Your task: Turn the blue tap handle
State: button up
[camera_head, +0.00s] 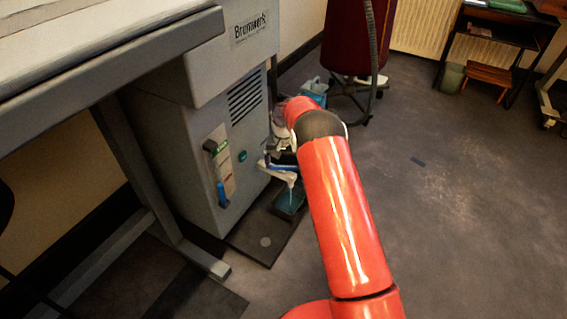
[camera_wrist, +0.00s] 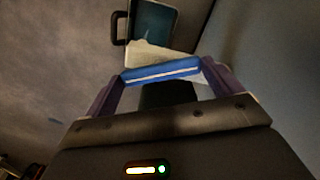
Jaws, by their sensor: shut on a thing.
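The blue tap handle (camera_wrist: 160,72) is a bar across the middle of the wrist view, with a pale tap body (camera_wrist: 150,52) behind it. My gripper (camera_wrist: 163,74) has one purple finger at each end of the bar and is shut on it. In the head view the blue handle (camera_head: 284,167) shows small on the pale tap (camera_head: 277,175), at the right side of the grey machine (camera_head: 205,80). My red arm reaches there from the lower right and hides part of this area.
A teal container (camera_head: 289,203) stands below the tap on a dark base plate (camera_head: 262,247); it also shows in the wrist view (camera_wrist: 155,20). Floor at right is open.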

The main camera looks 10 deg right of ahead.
aim_at(284, 166)
jog(key=shift+m, duration=1.5)
jog(key=o, duration=0.7)
jog(key=shift+r+p, duration=0.55)
jog(key=shift+r, duration=3.35)
